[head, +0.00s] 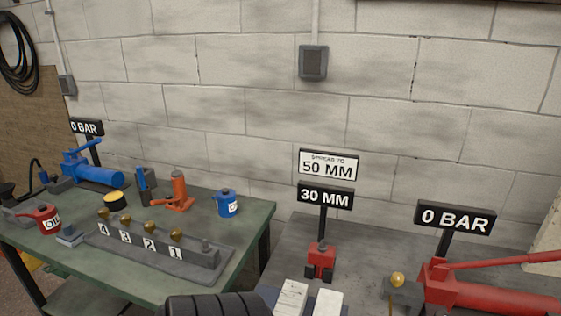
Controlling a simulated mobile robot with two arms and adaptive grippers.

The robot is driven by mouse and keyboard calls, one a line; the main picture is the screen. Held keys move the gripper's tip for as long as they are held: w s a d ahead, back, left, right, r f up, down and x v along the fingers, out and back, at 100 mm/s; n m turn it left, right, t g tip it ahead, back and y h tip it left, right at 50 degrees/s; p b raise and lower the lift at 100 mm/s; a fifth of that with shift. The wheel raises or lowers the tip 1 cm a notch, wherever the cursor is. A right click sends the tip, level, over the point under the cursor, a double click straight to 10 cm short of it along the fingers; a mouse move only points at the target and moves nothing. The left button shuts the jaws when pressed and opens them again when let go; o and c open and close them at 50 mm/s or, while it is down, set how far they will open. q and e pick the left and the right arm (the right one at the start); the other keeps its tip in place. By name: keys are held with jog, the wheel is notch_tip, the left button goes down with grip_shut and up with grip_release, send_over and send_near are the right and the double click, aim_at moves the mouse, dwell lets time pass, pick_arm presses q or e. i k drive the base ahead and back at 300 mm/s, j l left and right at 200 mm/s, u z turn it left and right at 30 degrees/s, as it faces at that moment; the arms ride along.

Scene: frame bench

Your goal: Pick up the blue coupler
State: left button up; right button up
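A small blue piece (44,178) at the end of a black hose, at the far left of the green bench, looks like the blue coupler. It is small, and its exact shape is hard to tell. It stands beside a dark grey block (58,184), left of the blue hand pump (97,174). I cannot make out whether it sits in the block or only next to it. Neither of my grippers can be made out in the head view.
A grey bench at right holds a red spreader (320,262) and red pump (490,295). A black ribbed object (220,305) fills the bottom edge.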

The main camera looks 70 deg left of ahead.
aim_at(43, 174)
jog(key=u, duration=3.75)
jog(key=i+j, duration=0.15)
jog(key=j, duration=0.1)
